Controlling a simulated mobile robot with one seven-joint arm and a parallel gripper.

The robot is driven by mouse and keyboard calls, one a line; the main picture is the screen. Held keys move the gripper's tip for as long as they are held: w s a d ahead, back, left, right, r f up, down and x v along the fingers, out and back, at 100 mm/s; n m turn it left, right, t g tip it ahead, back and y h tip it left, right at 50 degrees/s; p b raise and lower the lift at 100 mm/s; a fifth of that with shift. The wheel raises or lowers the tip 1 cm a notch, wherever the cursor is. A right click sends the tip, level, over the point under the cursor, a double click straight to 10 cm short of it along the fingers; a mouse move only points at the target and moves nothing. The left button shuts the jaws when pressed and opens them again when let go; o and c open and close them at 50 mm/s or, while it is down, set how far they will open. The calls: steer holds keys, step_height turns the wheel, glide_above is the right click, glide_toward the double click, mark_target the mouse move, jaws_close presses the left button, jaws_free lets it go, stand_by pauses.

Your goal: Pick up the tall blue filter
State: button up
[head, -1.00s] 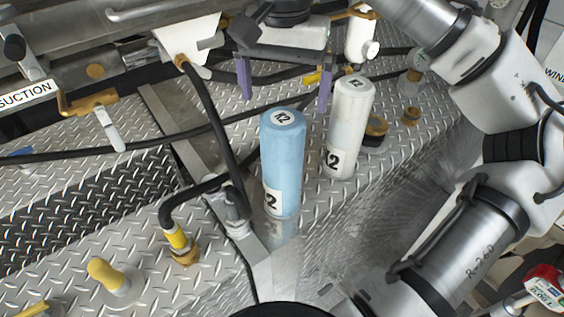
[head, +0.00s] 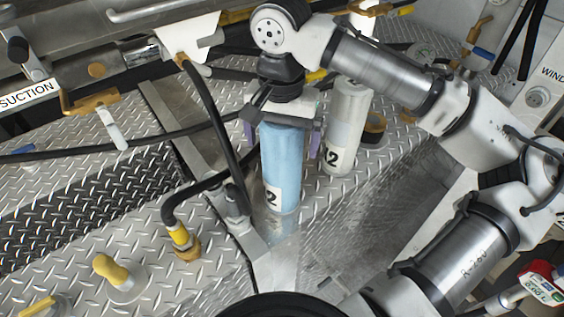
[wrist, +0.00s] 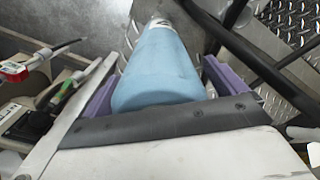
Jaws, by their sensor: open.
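The tall blue filter (head: 281,168) stands upright on the diamond-plate deck in the head view, with a "2" on its lower label. My gripper (head: 280,142) is open over its top, with one purple finger on each side of it. The gripper body hides the filter's top. In the wrist view the blue filter (wrist: 163,65) lies between the two purple fingers of my gripper (wrist: 160,90), and a gap shows on its right side. Whether a finger touches the filter is hard to tell.
A white filter (head: 347,125) marked 12 stands close on the right, partly behind my gripper. A black hose (head: 215,125) runs down just left of the blue filter. A yellow-collared hose fitting (head: 181,240) stands at front left. Open deck lies at front right.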

steer(key=shift+c, duration=0.2)
steer(key=c, duration=1.7)
steer(key=shift+r, duration=0.2)
